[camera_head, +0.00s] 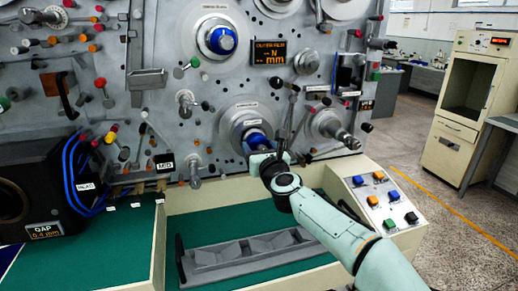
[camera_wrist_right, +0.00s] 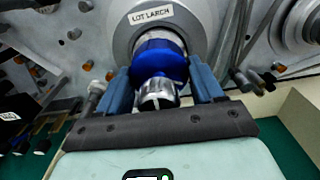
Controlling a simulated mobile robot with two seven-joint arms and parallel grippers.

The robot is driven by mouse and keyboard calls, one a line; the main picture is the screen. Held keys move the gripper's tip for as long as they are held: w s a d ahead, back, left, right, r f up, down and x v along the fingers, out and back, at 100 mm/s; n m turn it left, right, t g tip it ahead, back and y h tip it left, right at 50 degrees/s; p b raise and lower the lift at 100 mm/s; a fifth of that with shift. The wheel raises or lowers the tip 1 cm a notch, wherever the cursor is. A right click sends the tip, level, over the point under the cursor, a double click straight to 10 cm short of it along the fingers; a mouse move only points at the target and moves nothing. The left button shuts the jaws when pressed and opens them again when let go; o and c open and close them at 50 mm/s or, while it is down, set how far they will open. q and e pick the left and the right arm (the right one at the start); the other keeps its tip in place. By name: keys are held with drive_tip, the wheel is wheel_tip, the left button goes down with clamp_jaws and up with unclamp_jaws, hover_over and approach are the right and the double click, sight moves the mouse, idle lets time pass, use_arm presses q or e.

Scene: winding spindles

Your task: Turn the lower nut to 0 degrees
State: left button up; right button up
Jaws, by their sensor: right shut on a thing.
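The lower nut (camera_head: 256,136) is a blue ring on the lower spindle of the grey machine panel, partly hidden by my right gripper (camera_head: 258,149) in the head view. In the right wrist view the blue nut (camera_wrist_right: 161,62) sits between the two blue-grey fingers of my right gripper (camera_wrist_right: 162,77), which is shut on it. A silver spindle end (camera_wrist_right: 158,95) sticks out below the nut. A plate above it reads "LOT LARCH". The nut's angle cannot be read. My left gripper is not in view.
An upper spindle with another blue nut (camera_head: 222,40) is above. A display (camera_head: 269,52) sits to its right. Several knobs and rods project from the panel. A grey tray (camera_head: 243,259) lies on the green bench below, beside a button box (camera_head: 380,200).

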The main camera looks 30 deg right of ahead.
drive_tip(key=n, duration=0.6)
drive_tip(key=shift+d+p, duration=0.1)
drive_tip(key=shift+p, duration=0.3)
drive_tip(key=n, duration=0.3)
drive_tip(key=shift+r, duration=0.1)
drive_tip(key=n+p, duration=0.1)
drive_tip(key=n, duration=0.1)
drive_tip(key=shift+n, duration=0.4)
drive_tip(key=n+p, duration=0.2)
drive_tip(key=n, duration=0.4)
drive_tip(key=shift+s+r, duration=0.1)
drive_tip(key=shift+r, duration=0.05)
drive_tip(key=n+p, duration=0.1)
drive_tip(key=n, duration=0.4)
drive_tip(key=shift+r, duration=0.1)
drive_tip(key=shift+n+p, duration=0.3)
drive_tip(key=shift+n, duration=0.1)
drive_tip(key=shift+c, duration=0.4)
